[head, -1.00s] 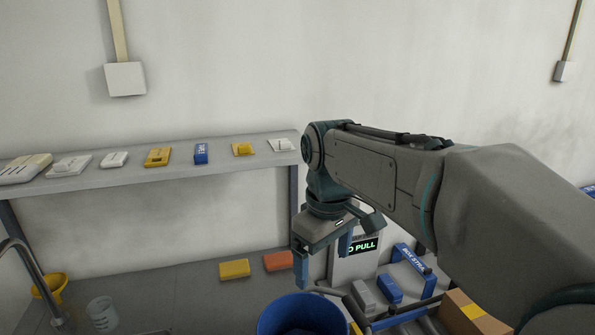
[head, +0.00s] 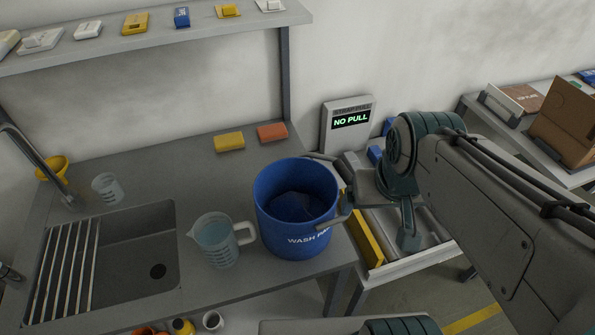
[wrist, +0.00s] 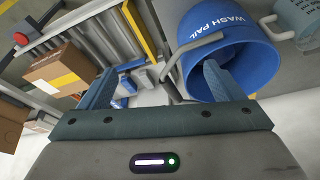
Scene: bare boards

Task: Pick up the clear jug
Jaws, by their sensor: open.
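The clear jug (head: 213,241) stands upright on the grey counter, between the sink and the blue pail, with its handle toward the pail. Part of it shows at the top right of the wrist view (wrist: 299,17). My gripper (head: 382,214) is open and empty, to the right of the pail and apart from the jug. In the wrist view its two fingers (wrist: 160,82) are spread wide, the right one overlapping the view of the pail. A smaller clear beaker (head: 107,188) stands at the back left, behind the sink.
The blue wash pail (head: 283,225), with grey side handles, stands between my gripper and the jug. The sink (head: 150,245) lies left of the jug. Yellow (head: 229,142) and orange (head: 272,132) blocks lie behind. A roller conveyor (head: 395,243) is at right.

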